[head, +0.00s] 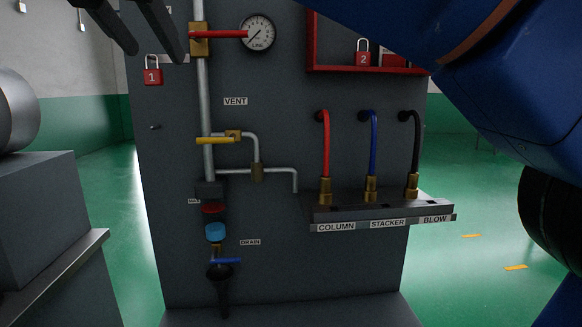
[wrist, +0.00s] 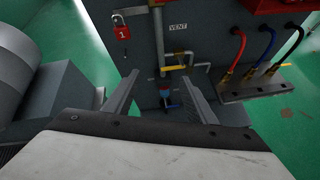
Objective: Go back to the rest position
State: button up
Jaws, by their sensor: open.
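My gripper (wrist: 165,100) is open and empty in the wrist view, its two fingers spread wide before the grey panel. In the head view the dark fingers of my gripper (head: 150,35) show at the top left, in front of the panel's upper left part. The fingers touch nothing that I can make out. My blue arm fills the upper right of the head view and hides that part of the scene. No marked rest position shows in either view.
The grey panel (head: 290,70) carries a gauge (head: 258,33), a red-handled valve (head: 222,34), a yellow-handled valve (head: 214,141) and red padlock 1 (head: 152,75). A hose shelf (head: 380,208) juts out at right. A grey machine (head: 45,215) stands at left. Green floor (head: 460,190) lies open behind.

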jog(key=w+d+f+m+g+h, duration=0.1)
jog(key=w+d+f+m+g, duration=0.1)
jog(key=w+d+f+m, duration=0.65)
jog(key=w+d+f+m+g+h, duration=0.15)
jog(key=d+f, duration=0.45)
jog(key=d, duration=0.7)
jog(key=s+d+f+m+g, duration=0.2)
jog(key=d+f+m, duration=0.5)
jog(key=d+f, duration=0.75)
jog(key=s+d+f+m, duration=0.4)
jog(key=s+f+m, duration=0.1)
jog(key=f, duration=0.3)
jog(key=s+d+f+m+g+y, duration=0.1)
jog(key=s+d+f+m, duration=0.3)
jog(key=f, duration=0.4)
jog(key=s+d+f+m+y, duration=0.1)
jog(key=s+d+f+m, duration=0.4)
jog(key=s+f+m, duration=0.1)
notch_tip(320, 180, down, 3)
jog(key=shift+r+m, duration=0.1)
jog(key=shift+m, duration=0.7)
